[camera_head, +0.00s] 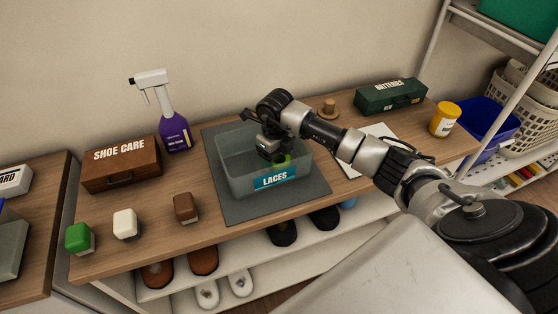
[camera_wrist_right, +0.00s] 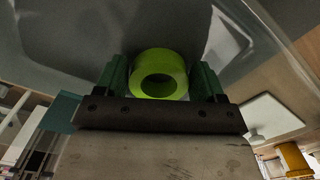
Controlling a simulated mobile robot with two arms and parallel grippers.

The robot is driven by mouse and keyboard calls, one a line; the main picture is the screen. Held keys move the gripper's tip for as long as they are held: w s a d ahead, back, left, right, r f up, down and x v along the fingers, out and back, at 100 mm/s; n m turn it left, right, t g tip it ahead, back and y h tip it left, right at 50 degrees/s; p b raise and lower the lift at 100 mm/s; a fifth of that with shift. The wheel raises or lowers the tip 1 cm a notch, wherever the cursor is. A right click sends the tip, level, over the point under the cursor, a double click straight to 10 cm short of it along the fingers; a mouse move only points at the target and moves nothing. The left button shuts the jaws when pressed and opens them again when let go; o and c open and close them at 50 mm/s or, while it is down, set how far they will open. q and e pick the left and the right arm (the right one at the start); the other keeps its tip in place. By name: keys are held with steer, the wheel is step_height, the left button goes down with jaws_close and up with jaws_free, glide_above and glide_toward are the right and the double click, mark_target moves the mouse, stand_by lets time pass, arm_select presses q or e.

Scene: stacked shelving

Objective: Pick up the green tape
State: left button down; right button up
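The green tape (camera_wrist_right: 160,60) is a bright green ring. In the right wrist view it sits between the two dark green fingers of my right gripper (camera_wrist_right: 161,82), with narrow gaps at its sides. In the head view the tape (camera_head: 284,161) shows partly inside the clear bin labelled LACES (camera_head: 233,178). My right gripper (camera_head: 270,152) reaches down into the bin from above and hides part of the tape. The right fingers are apart, and I see no clear grip on the tape. My left gripper is not in view.
The bin stands on a grey mat (camera_head: 235,213) on a wooden bench. A shoe care box (camera_head: 121,164) and a purple spray bottle (camera_head: 173,130) stand left. A batteries box (camera_head: 391,96) and a yellow jar (camera_head: 445,119) stand right. Small blocks line the front left.

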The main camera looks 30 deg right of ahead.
steer(key=c, duration=0.5)
steer(key=shift+r, duration=0.1)
